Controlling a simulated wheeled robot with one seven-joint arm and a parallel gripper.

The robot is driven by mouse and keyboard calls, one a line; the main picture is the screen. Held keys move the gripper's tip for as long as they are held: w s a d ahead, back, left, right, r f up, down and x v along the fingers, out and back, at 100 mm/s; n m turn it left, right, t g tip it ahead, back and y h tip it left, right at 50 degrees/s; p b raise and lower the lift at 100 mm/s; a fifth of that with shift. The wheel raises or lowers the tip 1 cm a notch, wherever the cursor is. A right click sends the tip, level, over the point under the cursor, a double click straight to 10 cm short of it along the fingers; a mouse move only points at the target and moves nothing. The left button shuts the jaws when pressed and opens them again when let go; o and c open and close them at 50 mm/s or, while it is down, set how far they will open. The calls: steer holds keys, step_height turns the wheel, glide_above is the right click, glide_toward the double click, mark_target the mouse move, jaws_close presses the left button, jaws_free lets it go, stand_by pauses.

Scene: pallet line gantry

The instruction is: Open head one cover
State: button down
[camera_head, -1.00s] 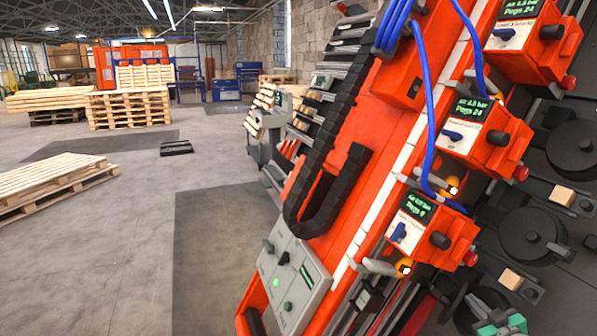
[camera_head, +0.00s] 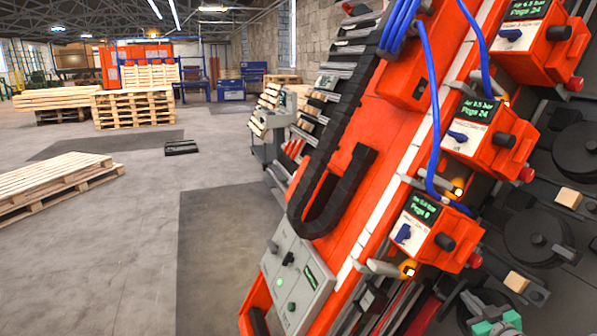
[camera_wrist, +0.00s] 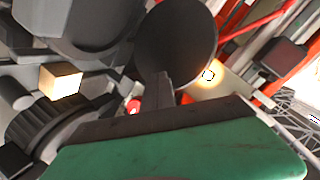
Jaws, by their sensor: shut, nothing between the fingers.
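Three red head boxes with small green-lettered screens run down the red gantry beam: upper (camera_head: 537,35), middle (camera_head: 490,132) and lowest (camera_head: 432,230). The lowest screen appears to read Pegs 0, the upper two Pegs 24. Dark round covers (camera_head: 537,240) sit to their right; which belongs to head one I cannot tell. My gripper (camera_head: 492,318), green and grey, is shut at the bottom right, below the lowest box. In the wrist view its green and dark body (camera_wrist: 180,150) fills the bottom. A dark disc (camera_wrist: 178,42) with a grey stem stands just beyond; contact is unclear.
Small wooden blocks (camera_head: 516,281) sit beside the covers. Blue hoses (camera_head: 428,100) and a black cable chain (camera_head: 320,205) run along the beam. A control panel (camera_head: 297,280) is at lower centre.

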mark_target(456, 291)
steer(key=shift+w+a+r, duration=0.25)
steer(key=shift+w+a, duration=0.6)
steer(key=shift+w, duration=0.05)
steer(key=shift+w+a+r, duration=0.2)
steer(key=shift+w+a, duration=0.5)
steer(key=shift+w, duration=0.35)
